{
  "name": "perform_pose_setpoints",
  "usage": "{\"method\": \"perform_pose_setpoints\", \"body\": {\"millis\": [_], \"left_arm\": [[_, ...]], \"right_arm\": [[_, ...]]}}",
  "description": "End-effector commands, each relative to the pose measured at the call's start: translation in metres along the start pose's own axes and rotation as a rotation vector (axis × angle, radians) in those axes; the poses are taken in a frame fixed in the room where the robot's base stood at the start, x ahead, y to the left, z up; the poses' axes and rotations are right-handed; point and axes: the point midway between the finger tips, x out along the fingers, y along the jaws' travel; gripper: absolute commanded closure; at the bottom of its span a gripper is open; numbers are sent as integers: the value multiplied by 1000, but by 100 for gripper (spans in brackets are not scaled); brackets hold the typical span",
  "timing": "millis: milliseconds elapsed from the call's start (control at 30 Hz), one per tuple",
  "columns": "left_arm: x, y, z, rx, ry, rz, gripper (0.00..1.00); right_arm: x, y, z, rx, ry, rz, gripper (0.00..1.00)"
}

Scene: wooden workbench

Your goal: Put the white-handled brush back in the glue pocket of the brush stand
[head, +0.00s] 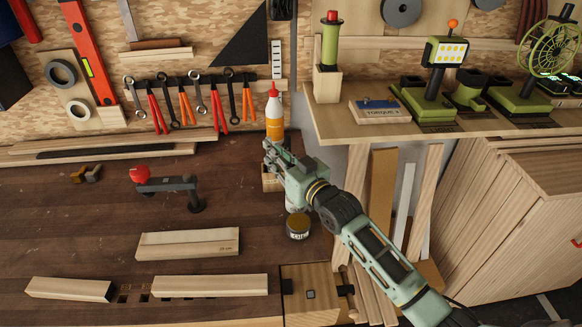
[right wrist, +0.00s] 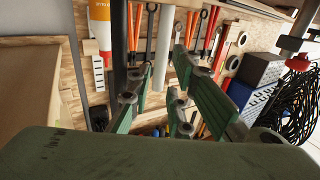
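My right gripper (head: 276,155) is at the back right of the bench, in front of the glue bottle. In the right wrist view its green fingers (right wrist: 164,92) stand either side of a pale, straight handle (right wrist: 163,40), likely the white-handled brush. I cannot tell if the fingers touch it. The brush's bristle end is not visible. A small wooden block (head: 268,183), possibly the brush stand, shows under the gripper, mostly hidden; its pockets cannot be made out. My left gripper is out of view.
An orange and white glue bottle (head: 274,112) stands close behind the gripper. A small labelled jar (head: 298,225) stands in front. A dark clamp with a red knob (head: 140,174) and wooden pieces (head: 188,243) lie left. The shelf (head: 345,124) is to the right. Bare bench lies between.

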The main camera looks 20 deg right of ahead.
Motion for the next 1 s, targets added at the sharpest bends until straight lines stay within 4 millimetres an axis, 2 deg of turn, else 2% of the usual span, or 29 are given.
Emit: {"method": "perform_pose_setpoints", "body": {"millis": [33, 200, 400, 567, 1000], "left_arm": [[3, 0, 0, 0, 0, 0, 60], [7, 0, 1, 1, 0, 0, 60], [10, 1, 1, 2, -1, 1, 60], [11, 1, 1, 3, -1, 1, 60], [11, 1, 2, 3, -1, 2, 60]], "right_arm": [[-13, 0, 3, 0, -2, 1, 82], [-49, 0, 3, -1, -2, 0, 82], [-75, 0, 1, 0, -1, 0, 82], [-82, 0, 0, -1, 0, 1, 82], [-82, 0, 0, 0, 0, 1, 82]]}}
